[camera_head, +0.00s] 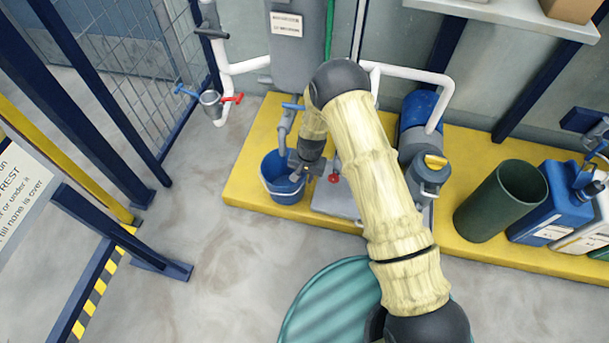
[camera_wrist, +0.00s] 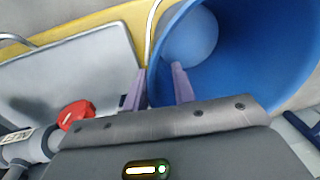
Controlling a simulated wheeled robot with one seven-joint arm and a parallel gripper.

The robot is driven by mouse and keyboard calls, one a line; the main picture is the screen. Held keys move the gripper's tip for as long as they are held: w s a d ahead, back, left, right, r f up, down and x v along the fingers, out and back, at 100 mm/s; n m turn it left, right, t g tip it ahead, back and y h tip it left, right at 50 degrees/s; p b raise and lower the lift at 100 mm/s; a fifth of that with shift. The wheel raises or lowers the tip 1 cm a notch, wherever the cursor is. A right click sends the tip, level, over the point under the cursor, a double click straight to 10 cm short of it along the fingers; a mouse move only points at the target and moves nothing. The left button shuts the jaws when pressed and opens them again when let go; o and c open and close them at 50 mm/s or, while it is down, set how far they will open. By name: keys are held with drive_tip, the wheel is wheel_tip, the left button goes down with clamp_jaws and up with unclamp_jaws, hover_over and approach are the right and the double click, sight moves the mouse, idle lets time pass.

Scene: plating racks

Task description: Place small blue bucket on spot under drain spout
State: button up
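The small blue bucket (camera_head: 281,188) is upright at the left end of the yellow platform, below a grey spout with a blue handle (camera_head: 285,122). I cannot tell whether the spout is directly over it. My gripper (camera_head: 298,176) is at the bucket's right rim. In the wrist view the bucket (camera_wrist: 245,50) fills the upper right, and its inside looks empty. My gripper's two purple fingers (camera_wrist: 158,85) straddle the rim, one outside and one inside, with a gap between them. The wire handle shows beside the rim. Any marked spot under the bucket is hidden.
A grey plate (camera_head: 338,198) lies right of the bucket, with a red knob (camera_head: 333,178) near it. The yellow platform (camera_head: 250,170) also bears a green bin (camera_head: 490,208) and a blue canister (camera_head: 550,205). A ribbed green drum (camera_head: 325,305) stands in front.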

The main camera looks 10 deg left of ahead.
wheel_tip(320, 180, up, 12)
drive_tip(key=d+p, duration=0.1)
drive_tip(key=p, duration=0.5)
drive_tip(key=shift+d, duration=0.1)
idle(1.3)
